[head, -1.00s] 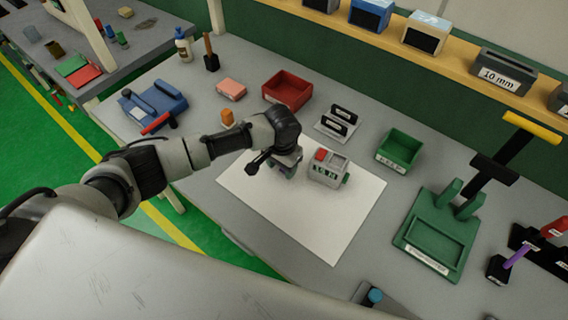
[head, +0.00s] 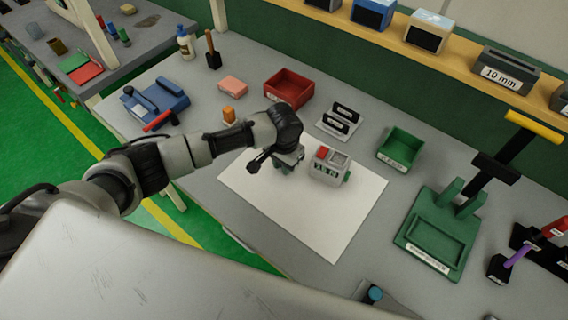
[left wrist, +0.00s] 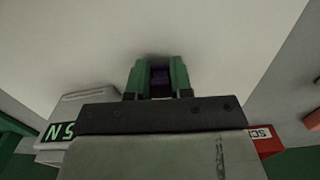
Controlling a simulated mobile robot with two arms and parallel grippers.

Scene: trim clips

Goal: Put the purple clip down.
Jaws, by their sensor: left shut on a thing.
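My left gripper (head: 284,168) is over the left part of the white sheet (head: 318,232), just left of the grey counter box. In the left wrist view its green fingers (left wrist: 159,78) are shut on the purple clip (left wrist: 160,82). Only a small dark purple piece of the clip shows between the fingers. A soft shadow lies on the sheet by the fingertips, so the clip is low over it. I cannot tell whether it touches. The clip is hidden in the head view. My right gripper is not in view.
The grey box with a red button (head: 329,165) stands right beside the gripper. Red (head: 289,90) and green (head: 400,150) bins and a black-slotted holder (head: 340,121) stand behind. A green press (head: 438,230) is at right. The sheet's front is bare.

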